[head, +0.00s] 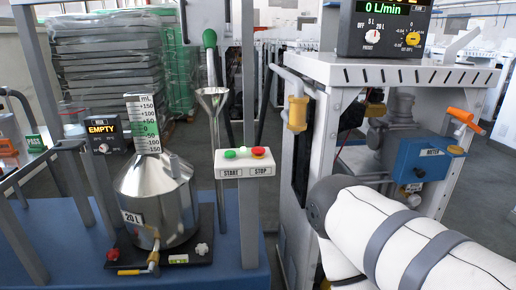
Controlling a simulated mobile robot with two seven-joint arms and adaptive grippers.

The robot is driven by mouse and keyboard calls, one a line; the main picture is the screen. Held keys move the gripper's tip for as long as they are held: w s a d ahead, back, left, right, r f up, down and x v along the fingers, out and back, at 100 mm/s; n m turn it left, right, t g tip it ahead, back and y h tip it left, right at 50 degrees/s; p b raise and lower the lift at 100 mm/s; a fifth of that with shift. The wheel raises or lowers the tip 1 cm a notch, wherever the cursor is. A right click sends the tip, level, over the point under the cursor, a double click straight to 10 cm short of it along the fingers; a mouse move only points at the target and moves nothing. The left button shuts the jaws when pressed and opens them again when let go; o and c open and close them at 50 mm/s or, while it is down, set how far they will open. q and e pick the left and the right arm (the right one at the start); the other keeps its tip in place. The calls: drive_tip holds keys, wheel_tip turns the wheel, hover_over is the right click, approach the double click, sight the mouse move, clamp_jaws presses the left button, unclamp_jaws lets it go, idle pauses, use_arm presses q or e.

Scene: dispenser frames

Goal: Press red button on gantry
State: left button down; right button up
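The red button (258,152) sits at the right of the top of a white control box (247,171), above the STOP label. A green button (230,154) sits at the left above the START label. The box is fixed to a grey upright post (249,225) of the gantry. My white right arm shows at the lower right, well apart from the box, but its gripper is out of view. My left gripper is not in view either.
A white dispenser frame (400,75) with a blue meter (422,160) stands to the right. Stacked green-wrapped crates (108,65) stand behind.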

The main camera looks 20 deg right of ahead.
clamp_jaws()
idle(1.0)
